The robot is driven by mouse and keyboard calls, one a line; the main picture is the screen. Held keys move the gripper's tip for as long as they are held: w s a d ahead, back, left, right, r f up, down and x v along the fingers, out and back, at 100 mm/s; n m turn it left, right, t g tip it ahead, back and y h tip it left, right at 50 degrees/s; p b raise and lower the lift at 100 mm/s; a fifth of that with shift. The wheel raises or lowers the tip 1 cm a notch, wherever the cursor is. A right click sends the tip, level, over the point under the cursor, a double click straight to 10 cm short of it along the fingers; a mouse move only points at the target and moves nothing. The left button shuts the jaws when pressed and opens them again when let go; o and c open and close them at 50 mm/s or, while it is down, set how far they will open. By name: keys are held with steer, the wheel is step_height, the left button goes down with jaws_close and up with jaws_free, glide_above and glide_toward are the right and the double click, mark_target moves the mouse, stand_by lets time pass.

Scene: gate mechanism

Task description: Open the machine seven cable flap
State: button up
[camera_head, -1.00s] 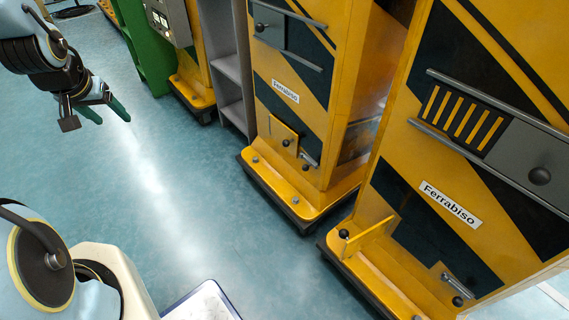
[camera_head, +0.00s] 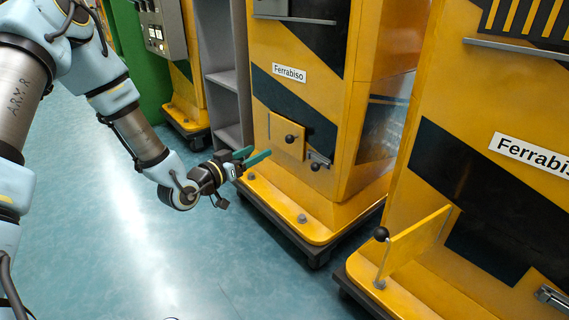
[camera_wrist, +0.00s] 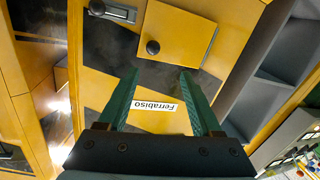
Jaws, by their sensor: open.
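A small yellow flap (camera_head: 281,132) with a black knob (camera_head: 290,139) lies flat against the front of the middle Ferrabiso machine (camera_head: 358,60). A latch with a second black knob (camera_head: 316,166) sits just right of it. In the wrist view the flap (camera_wrist: 190,27) is at the top, its knob (camera_wrist: 152,47) above the gap between my fingers. My gripper (camera_head: 257,156) is open and empty, its green fingers pointing towards the flap, apart from it. It also shows in the wrist view (camera_wrist: 159,73). No machine number is readable.
The right Ferrabiso machine (camera_head: 480,90) has a similar flap (camera_head: 412,243) swung out from its front. The middle machine's yellow base ledge (camera_head: 290,212) juts out below its flap. Grey shelves (camera_head: 226,70) stand to its left. The blue floor (camera_head: 100,200) in front is clear.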

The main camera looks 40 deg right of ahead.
mark_target(286, 141)
steer(key=shift+h, duration=0.3)
steer(key=d+b, duration=0.1)
steer(key=d, duration=0.2)
steer(key=d+b, duration=0.1)
steer(key=d, duration=0.2)
steer(key=d+f+b, duration=0.1)
steer(key=d, duration=0.3)
steer(key=shift+w+b, duration=0.1)
steer(key=shift+b, duration=0.3)
steer(key=shift+w+d, duration=0.15)
steer(key=shift+d, duration=0.6)
jaws_close()
